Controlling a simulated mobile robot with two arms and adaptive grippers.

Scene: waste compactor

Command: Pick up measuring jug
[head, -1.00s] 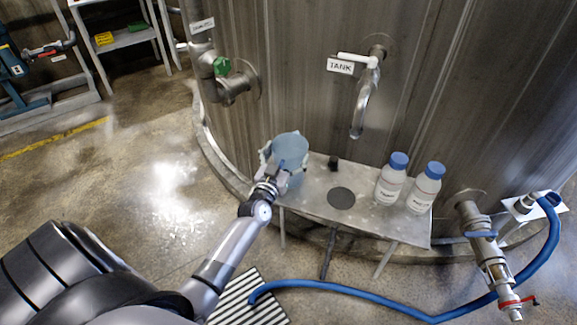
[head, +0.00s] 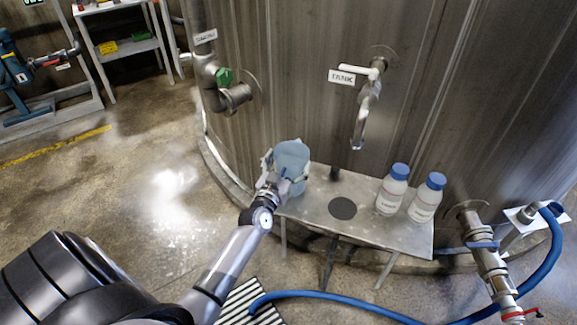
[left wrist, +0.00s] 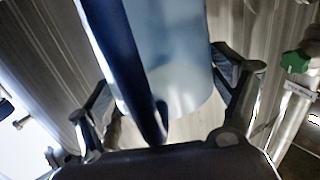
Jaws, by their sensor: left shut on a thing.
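The measuring jug (head: 291,156) is a translucent blue vessel at the left end of the small metal table. My left gripper (head: 285,172) is shut on it, with a finger on each side of its body. In the left wrist view the jug (left wrist: 182,60) fills the middle, with its dark blue handle (left wrist: 120,60) toward the camera. The fingers of the left gripper (left wrist: 165,105) lie on either side of it. I cannot tell whether the jug's base touches the table, since the gripper hides part of it. My right gripper is not in view.
The metal table (head: 395,235) also bears two white bottles with blue caps (head: 392,190) (head: 427,198) and a dark disc (head: 343,208). A tap (head: 366,105) hangs from the tank wall (head: 310,60) above. A blue hose (head: 340,300) runs along the floor.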

